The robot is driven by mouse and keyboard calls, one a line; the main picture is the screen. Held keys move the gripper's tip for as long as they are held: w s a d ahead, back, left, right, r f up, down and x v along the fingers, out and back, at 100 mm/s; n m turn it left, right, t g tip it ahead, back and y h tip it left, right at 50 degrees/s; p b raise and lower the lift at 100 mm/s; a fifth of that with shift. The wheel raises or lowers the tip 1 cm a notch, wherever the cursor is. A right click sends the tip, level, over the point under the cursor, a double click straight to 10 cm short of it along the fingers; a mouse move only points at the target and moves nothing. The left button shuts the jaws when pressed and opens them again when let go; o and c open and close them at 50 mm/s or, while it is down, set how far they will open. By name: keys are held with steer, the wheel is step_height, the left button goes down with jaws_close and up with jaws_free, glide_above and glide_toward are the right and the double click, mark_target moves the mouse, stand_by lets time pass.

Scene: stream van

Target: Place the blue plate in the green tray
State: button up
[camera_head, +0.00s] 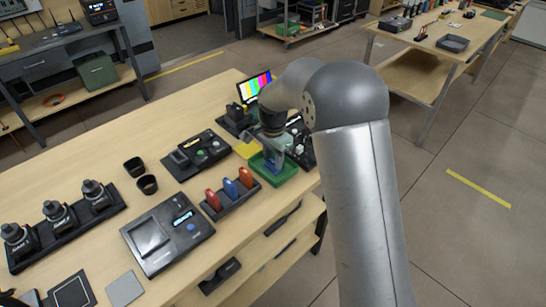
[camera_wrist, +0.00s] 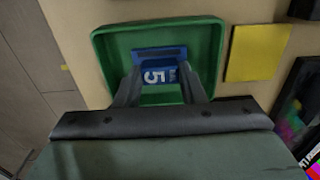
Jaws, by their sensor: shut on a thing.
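The green tray (camera_head: 273,171) lies on the wooden bench near its right end, mostly below my gripper. In the wrist view the tray (camera_wrist: 214,58) fills the upper middle. The blue plate (camera_wrist: 158,72), marked with a white 5, is between my gripper's (camera_wrist: 160,88) two fingers, over the inside of the tray. My gripper is shut on the plate. In the head view my gripper (camera_head: 272,155) is directly over the tray and partly hides the plate. I cannot tell whether the plate touches the tray floor.
A yellow square (camera_wrist: 258,52) lies right of the tray in the wrist view. A rack with red and blue upright items (camera_head: 231,193) stands beside the tray in the head view. A dark control panel (camera_head: 197,153) and a colour-bar screen (camera_head: 254,87) are nearby.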

mark_target(273, 161)
steer(key=o, duration=1)
steer(key=shift+o, duration=0.2)
step_height(273, 161, up, 12)
steer(key=s+d+r+n, duration=0.2)
steer(key=s+d+n, duration=0.1)
steer(key=s+d, duration=0.75)
steer(key=s+d+f+n, duration=0.2)
steer(key=s+n, duration=0.1)
steer(key=s, duration=0.7)
steer(key=s+d+f+n, duration=0.3)
steer(key=s, duration=0.8)
steer(key=shift+s+d+f+t+b, duration=0.2)
steer(key=shift+d+f+t+b, duration=0.1)
steer(key=shift+d+f+b, duration=0.05)
